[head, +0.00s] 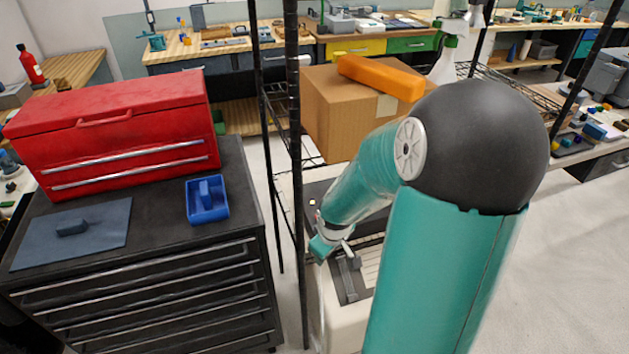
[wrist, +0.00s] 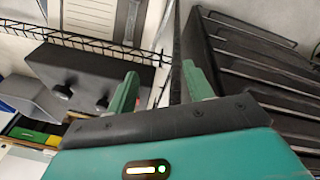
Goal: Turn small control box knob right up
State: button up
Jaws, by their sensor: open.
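A dark grey control box (wrist: 85,68) shows at the left of the wrist view, behind a wire shelf edge. It carries two dark knobs, a left one (wrist: 62,92) and a smaller-looking right one (wrist: 102,105). Their pointer directions are too small to tell. My gripper (wrist: 160,70) is open, with two green fingers apart and nothing seen between them. The knobs lie left of the fingers, apart from them. In the head view, the end of my arm reaches down at the shelf; the fingers and knobs cannot be made out there.
A black shelf post (head: 294,130) stands close to my arm. A black drawer cabinet (head: 150,290) at left carries a red toolbox (head: 115,130) and a blue tray (head: 207,215). A cardboard box (head: 335,120) sits above on the rack. Open floor lies at right.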

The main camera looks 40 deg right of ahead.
jog(key=d+f+t+y, duration=0.2)
jog(key=d+f, duration=0.1)
jog(key=f, duration=0.3)
jog(key=w+d+r+m+t+h, duration=0.1)
jog(key=d+r+m+t, duration=0.15)
jog(key=d+t, duration=0.3)
jog(key=w+d+r+m+t+h, duration=0.1)
jog(key=d+r+t, duration=0.3)
jog(key=d, duration=0.3)
jog(key=shift+g, duration=0.35)
jog(key=x, duration=1.4)
jog(key=shift+d+r, duration=0.15)
jog(key=c, duration=1)
